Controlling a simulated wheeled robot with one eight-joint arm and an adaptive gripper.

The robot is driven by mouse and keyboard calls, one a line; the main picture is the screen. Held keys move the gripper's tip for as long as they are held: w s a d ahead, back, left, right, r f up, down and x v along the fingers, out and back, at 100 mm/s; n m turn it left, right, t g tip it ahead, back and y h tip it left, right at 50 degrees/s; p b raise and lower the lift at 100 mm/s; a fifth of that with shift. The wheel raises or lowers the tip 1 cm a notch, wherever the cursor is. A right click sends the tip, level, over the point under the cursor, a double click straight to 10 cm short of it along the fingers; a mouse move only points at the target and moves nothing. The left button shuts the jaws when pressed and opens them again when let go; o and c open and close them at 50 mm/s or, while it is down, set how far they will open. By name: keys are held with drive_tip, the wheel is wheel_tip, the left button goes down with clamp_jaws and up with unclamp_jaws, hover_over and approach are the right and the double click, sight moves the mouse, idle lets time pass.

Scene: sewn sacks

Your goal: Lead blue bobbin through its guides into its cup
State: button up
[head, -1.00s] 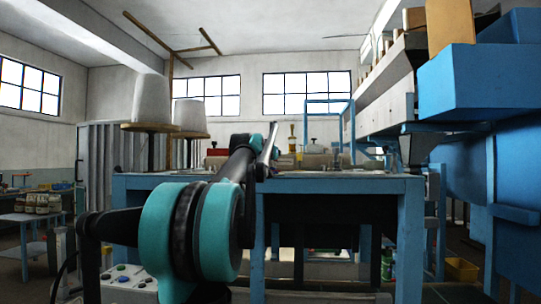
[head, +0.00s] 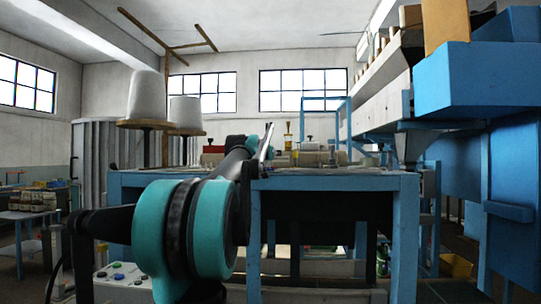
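My gripper (head: 267,139) appears at the far end of my arm, over the blue-framed table (head: 335,182). I see it nearly edge-on as a thin grey strip. The arm partly hides it, so I cannot tell whether it is open or holds anything. I cannot pick out the blue bobbin, its guides or its cup. Small items on the tabletop are too small or hidden to name surely.
A small yellow upright item (head: 288,138) stands behind the gripper. Two white cones (head: 148,97) (head: 185,113) sit on round stands at left. A large blue machine (head: 455,80) overhangs the right. A control box (head: 120,285) is low at left.

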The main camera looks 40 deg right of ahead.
drive_tip(key=v, duration=1.2)
